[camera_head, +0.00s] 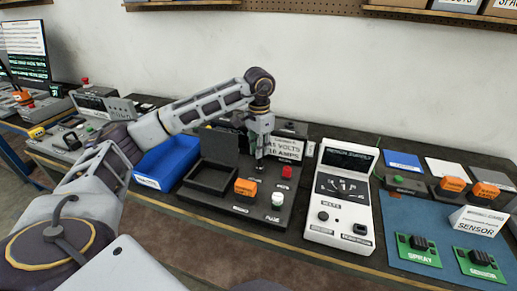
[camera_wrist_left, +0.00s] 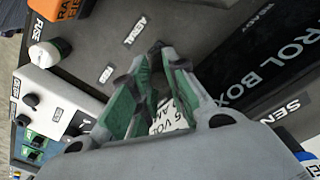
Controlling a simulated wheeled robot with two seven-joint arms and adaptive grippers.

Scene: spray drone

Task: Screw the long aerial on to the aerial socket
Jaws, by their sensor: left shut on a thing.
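My left gripper (camera_head: 259,155) points down over the dark control board (camera_head: 225,205), just behind the orange relay block and the red button. In the left wrist view its green-padded fingers (camera_wrist_left: 152,75) are closed together on something slim and dark, taken to be the long aerial, mostly hidden by the fingers. An AERIAL label (camera_wrist_left: 135,31) lies on the board close to the fingertips. The aerial socket is hidden under the fingers, so I cannot tell whether the aerial touches it. My right gripper is not in view.
On the board are an orange block (camera_head: 245,188), a white-and-green fuse (camera_head: 278,199) and a red button (camera_head: 287,172). A blue bin (camera_head: 168,160) stands left, a white meter (camera_head: 341,200) right. A "15 volts" sign (camera_head: 290,148) stands behind the gripper.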

